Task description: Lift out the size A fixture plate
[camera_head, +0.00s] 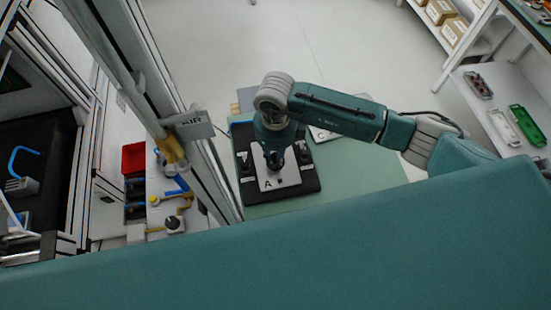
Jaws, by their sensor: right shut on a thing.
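The size A fixture plate (268,184) is a pale plate with a black letter A, at the front of a black base (306,188) left of centre. My right gripper (274,164) points down onto the plate's middle and is shut on it. The gripper and wrist hide the grip point and the back of the plate. I cannot tell whether the plate is clear of the base. My left gripper is not in view.
The base stands on a green table top (368,180). Another pale plate (323,134) lies partly hidden behind my right arm. A metal frame post (205,165) stands close to the left. Red bin (133,158) and shelves with trays (528,126) are farther out.

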